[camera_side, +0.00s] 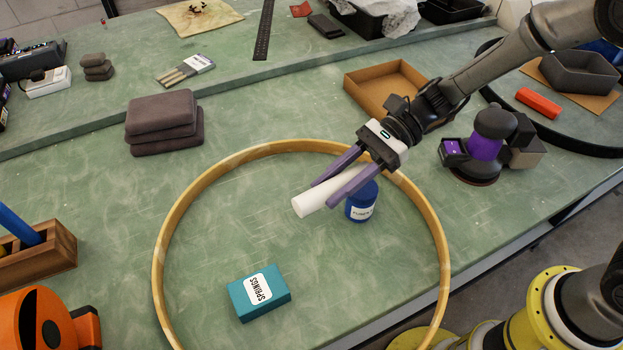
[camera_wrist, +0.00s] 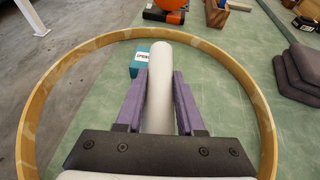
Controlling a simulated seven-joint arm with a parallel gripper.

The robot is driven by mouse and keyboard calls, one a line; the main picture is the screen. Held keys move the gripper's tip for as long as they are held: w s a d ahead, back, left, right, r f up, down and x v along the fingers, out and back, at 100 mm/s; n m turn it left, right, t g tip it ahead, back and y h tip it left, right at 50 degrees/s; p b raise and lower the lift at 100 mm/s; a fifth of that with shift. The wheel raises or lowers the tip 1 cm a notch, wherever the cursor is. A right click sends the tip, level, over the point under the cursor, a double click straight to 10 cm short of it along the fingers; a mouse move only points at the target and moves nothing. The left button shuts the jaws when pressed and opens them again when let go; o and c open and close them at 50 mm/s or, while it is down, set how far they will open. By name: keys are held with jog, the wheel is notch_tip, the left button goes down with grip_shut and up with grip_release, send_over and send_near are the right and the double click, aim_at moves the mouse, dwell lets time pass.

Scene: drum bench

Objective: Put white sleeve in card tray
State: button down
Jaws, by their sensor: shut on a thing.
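The white sleeve (camera_side: 325,191) is a plain white cylinder held between the purple fingers of my gripper (camera_side: 336,178). It lies tilted and sticks out past the fingertips to the lower left. In the wrist view the sleeve (camera_wrist: 160,85) runs lengthwise between the fingers of my gripper (camera_wrist: 161,88). The sleeve is over the inside of a wooden hoop, and its rear part is hidden by a finger. The card tray (camera_side: 385,84) is a brown, open, shallow box behind my gripper, beyond the hoop. Its visible inside looks empty, and my arm hides its right side.
The wooden hoop (camera_side: 163,230) lies on the green bench around a blue labelled pot (camera_side: 361,204) and a teal SPRINGS box (camera_side: 259,292). The pot is just below my gripper. A purple and black device (camera_side: 487,148) stands at right. Dark pads (camera_side: 163,122) are stacked at left.

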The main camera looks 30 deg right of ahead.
jog(key=shift+s+d+r, duration=0.1)
jog(key=shift+s+d, duration=0.05)
jog(key=shift+d, duration=0.05)
jog(key=w+d+m+t+h, duration=0.1)
jog(key=w+d+m+t, duration=0.25)
jog(key=w+d, duration=0.55)
jog(key=w+d+m+t, duration=0.3)
jog(key=w+d+t, duration=0.15)
jog(key=w, duration=0.85)
jog(key=w+d+f+m+t+h, duration=0.1)
jog(key=w+d+m+t, duration=0.15)
jog(key=d, duration=0.65)
jog(key=w+d+f+m+t+h, duration=0.15)
jog(key=w+d, duration=0.25)
jog(key=d, duration=0.5)
jog(key=shift+g+h, duration=0.25)
jog(key=shift+g, duration=0.15)
jog(key=f, duration=0.5)
jog(key=shift+s+d, duration=0.1)
jog(key=shift+d, duration=0.15)
jog(key=shift+f, duration=2.35)
